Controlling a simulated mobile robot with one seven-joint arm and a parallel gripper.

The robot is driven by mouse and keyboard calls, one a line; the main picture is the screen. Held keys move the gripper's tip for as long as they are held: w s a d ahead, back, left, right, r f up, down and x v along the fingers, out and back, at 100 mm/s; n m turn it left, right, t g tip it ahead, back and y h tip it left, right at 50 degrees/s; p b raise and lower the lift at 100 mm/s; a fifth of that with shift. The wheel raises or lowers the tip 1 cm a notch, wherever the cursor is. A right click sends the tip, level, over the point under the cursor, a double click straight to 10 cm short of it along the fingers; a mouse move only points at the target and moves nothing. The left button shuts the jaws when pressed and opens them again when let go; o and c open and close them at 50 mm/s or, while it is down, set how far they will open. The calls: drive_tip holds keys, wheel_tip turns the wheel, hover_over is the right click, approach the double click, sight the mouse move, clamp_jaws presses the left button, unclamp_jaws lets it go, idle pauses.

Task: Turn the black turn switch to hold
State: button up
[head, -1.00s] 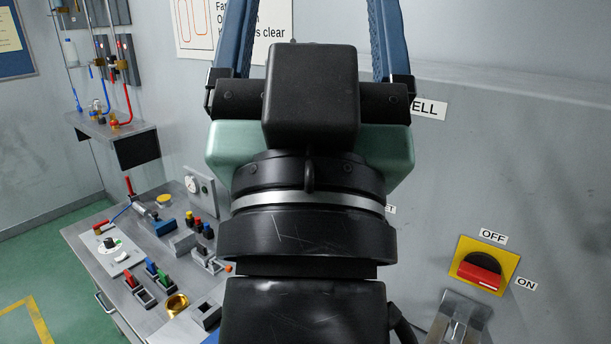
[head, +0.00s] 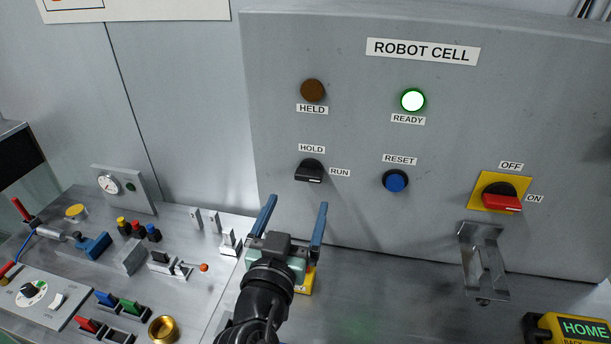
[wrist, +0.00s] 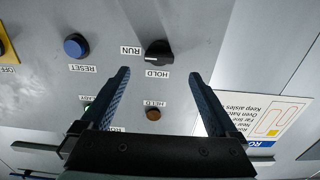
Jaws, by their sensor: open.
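The black turn switch (head: 310,171) sits on the grey panel, with a HOLD label above it and a RUN label to its right. Its white mark is on the side toward RUN. My gripper (head: 297,202) is open and empty, its two blue fingers pointing up just below the switch. The wrist view shows the panel upside down. There the switch (wrist: 158,54) lies just beyond and between the fingertips of my gripper (wrist: 160,73), apparently touching neither finger.
A blue reset button (head: 396,181) and a red-handled switch on a yellow plate (head: 502,196) are to the right. The HELD lamp (head: 313,90) is dark and the READY lamp (head: 412,100) glows. A bench with several small controls (head: 130,255) lies left.

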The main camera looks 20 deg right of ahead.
sight(307, 179)
drive_tip(key=p+x, duration=0.1)
drive_tip(key=x, duration=0.7)
drive_tip(key=shift+d, duration=0.15)
drive_tip(key=c, duration=1.4)
